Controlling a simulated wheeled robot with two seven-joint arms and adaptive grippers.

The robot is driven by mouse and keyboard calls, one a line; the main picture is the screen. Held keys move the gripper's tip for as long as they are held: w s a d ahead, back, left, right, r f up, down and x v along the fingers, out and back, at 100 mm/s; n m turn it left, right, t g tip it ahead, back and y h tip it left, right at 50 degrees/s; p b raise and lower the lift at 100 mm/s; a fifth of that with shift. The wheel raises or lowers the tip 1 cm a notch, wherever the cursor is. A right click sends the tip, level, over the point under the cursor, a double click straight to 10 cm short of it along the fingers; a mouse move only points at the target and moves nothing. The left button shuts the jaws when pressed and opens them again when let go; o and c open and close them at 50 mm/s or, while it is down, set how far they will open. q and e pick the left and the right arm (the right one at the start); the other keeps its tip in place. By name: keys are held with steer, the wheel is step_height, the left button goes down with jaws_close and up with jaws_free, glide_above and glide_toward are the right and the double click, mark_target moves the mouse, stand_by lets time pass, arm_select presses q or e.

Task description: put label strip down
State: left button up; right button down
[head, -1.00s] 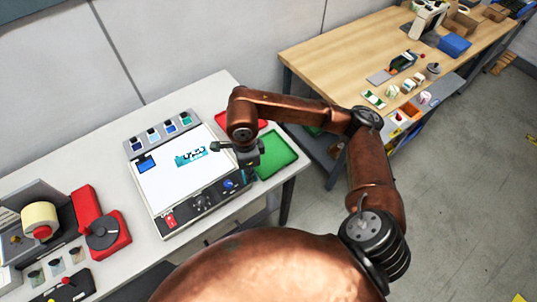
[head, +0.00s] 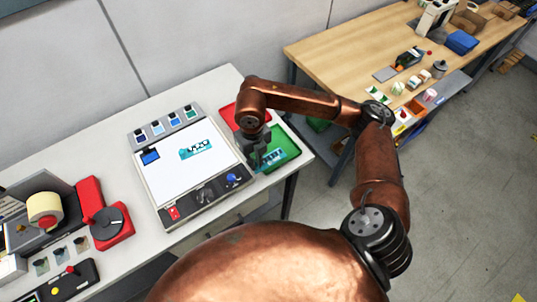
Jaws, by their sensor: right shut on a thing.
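My right gripper (head: 258,163) points down at the left part of the green tray (head: 289,144), to the right of the white panel. It is shut on a small teal and white label strip (head: 273,157), which shows at the fingers over the green tray. I cannot tell whether the strip touches the tray floor. A red tray (head: 229,113) stands behind the green one, partly hidden by my right arm. My left gripper is not in view.
The white lit panel (head: 178,176) has a teal printed label (head: 196,148) on it and knobs along its front. A wooden bench (head: 340,60) is at the back right.

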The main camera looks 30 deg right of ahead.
steer(key=d, duration=0.1)
steer(key=w+d+f, duration=0.2)
steer(key=shift+w+d, duration=0.2)
steer(key=shift+d, duration=0.15)
steer(key=d+f, duration=0.1)
steer(key=w+d+f, duration=0.1)
steer(key=f, duration=0.1)
steer(key=w+d+f, duration=0.1)
steer(key=f, duration=0.1)
steer(key=shift+w+d+p, duration=0.1)
steer(key=shift+w+p, duration=0.15)
steer(key=shift+p, duration=0.15)
steer(key=shift+d+f, duration=0.15)
steer(key=f, duration=0.3)
steer(key=shift+w+d+f+p, duration=0.2)
steer(key=shift+f+p, duration=0.15)
steer(key=shift+p, duration=0.05)
steer(key=c, duration=2.5)
jaws_free()
steer(key=shift+f, duration=0.15)
steer(key=o, duration=0.5)
steer(key=shift+c, duration=0.2)
